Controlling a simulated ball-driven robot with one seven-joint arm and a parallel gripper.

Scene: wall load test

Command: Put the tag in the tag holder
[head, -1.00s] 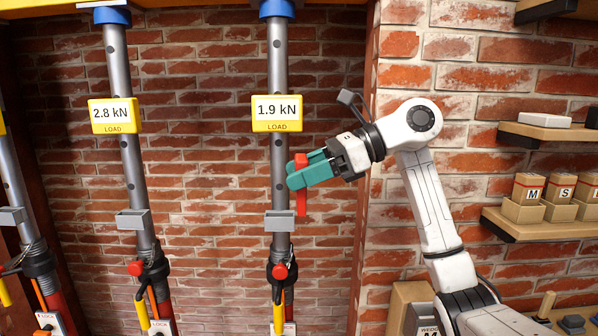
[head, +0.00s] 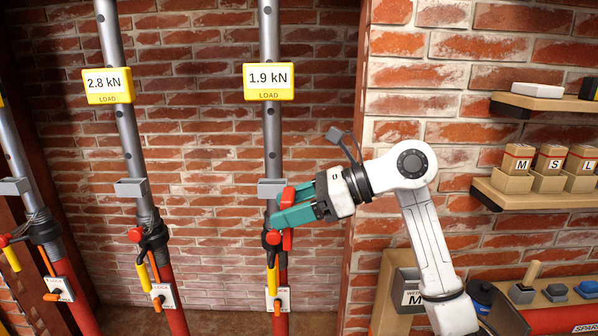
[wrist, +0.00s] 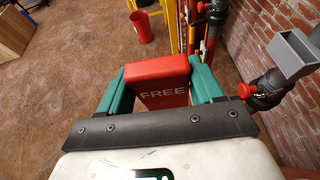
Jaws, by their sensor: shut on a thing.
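My gripper (head: 284,206) has teal fingers and is shut on a red tag (head: 287,240). In the wrist view the tag (wrist: 160,82) reads FREE and sits between both fingers. In the head view the tag hangs upright, sticking out above and below the fingers. A small grey tag holder (head: 270,184) is fixed to the post under the 1.9 kN display. The gripper and tag are just below and right of it in the head view, partly in front of the post. In the wrist view a grey holder (wrist: 290,62) is to the right, apart from the tag.
Similar holders are on the other posts, one under the 2.8 kN display (head: 107,85). A red knob (head: 272,238) is on the near post, close to the tag. Shelves with labelled boxes (head: 549,165) are on the right wall.

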